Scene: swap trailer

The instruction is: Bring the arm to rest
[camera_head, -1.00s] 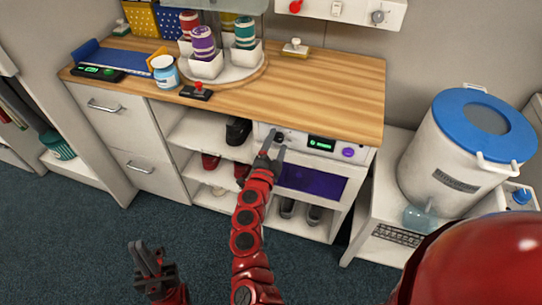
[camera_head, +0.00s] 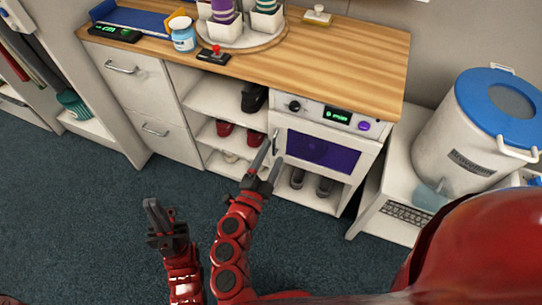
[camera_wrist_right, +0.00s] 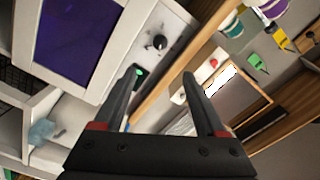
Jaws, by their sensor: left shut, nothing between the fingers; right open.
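My right gripper (camera_head: 270,158) is open and empty, held in front of the white oven (camera_head: 372,150) near its left edge and below the control panel. In the right wrist view its two fingers (camera_wrist_right: 160,76) are spread with nothing held between them; the oven's dark knob (camera_wrist_right: 157,42) and purple window (camera_wrist_right: 72,35) show beyond. My left gripper (camera_head: 152,212) is shut and empty, low over the dark floor at the lower left. The oven has a green lit display (camera_head: 338,115) and a closed door.
A wooden counter (camera_head: 350,55) carries a blue and white jar (camera_head: 183,35) and a red-topped joystick (camera_head: 214,54). A large white drum with a blue lid (camera_head: 497,95) stands at right. Carpet (camera_head: 70,220) at left is clear.

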